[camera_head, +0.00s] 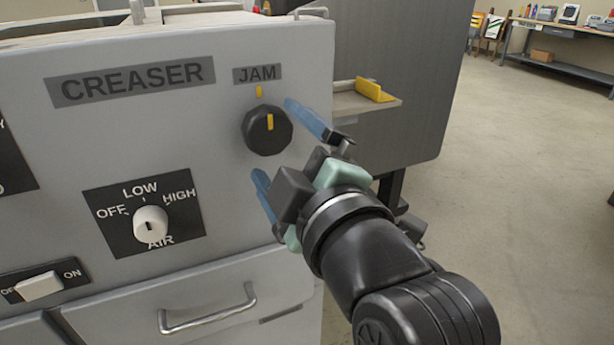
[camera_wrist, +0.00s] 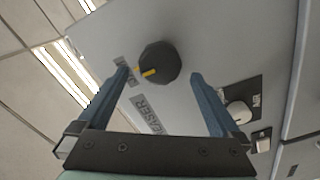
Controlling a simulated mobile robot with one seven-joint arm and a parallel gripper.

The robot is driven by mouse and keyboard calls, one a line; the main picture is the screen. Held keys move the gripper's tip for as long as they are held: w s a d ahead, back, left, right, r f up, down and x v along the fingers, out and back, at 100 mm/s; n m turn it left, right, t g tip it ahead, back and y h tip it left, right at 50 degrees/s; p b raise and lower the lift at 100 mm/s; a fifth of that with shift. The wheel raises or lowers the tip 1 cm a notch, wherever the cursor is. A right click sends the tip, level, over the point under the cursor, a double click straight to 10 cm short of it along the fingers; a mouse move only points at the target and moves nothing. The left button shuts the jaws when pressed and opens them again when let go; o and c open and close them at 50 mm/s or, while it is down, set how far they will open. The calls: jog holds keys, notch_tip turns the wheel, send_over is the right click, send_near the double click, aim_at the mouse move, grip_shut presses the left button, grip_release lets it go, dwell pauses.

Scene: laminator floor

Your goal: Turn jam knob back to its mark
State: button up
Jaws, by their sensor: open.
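The jam knob (camera_head: 267,133) is a dark round knob on the grey creaser panel, under the JAM label (camera_head: 257,74). Its yellow pointer points about straight up in the head view, close to the line of the yellow mark (camera_head: 259,91) above it. My gripper (camera_head: 273,139) is open and empty, with one blue finger to the upper right of the knob and the other below it. In the wrist view, the knob (camera_wrist: 160,63) lies between the fingertips (camera_wrist: 160,73), with a gap on both sides. How far the tips are from the panel is hard to tell.
An OFF/LOW/HIGH air knob (camera_head: 150,224) sits at the lower left, with a white rocker switch (camera_head: 39,287) below it. A drawer handle (camera_head: 208,312) sticks out beneath. A shelf with a yellow block (camera_head: 374,91) is to the right, behind my gripper.

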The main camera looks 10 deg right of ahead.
jog(key=b+v, duration=0.3)
jog(key=v, duration=0.4)
jog(key=shift+f, duration=0.2)
jog(key=shift+s+d+b, duration=0.1)
jog(key=shift+s+b, duration=0.05)
jog(key=shift+b, duration=0.55)
jog(key=b+v, duration=0.1)
jog(key=b, duration=0.3)
jog(key=shift+s+r+b, duration=0.2)
jog(key=shift+s+b, duration=0.1)
jog(key=shift+s, duration=0.1)
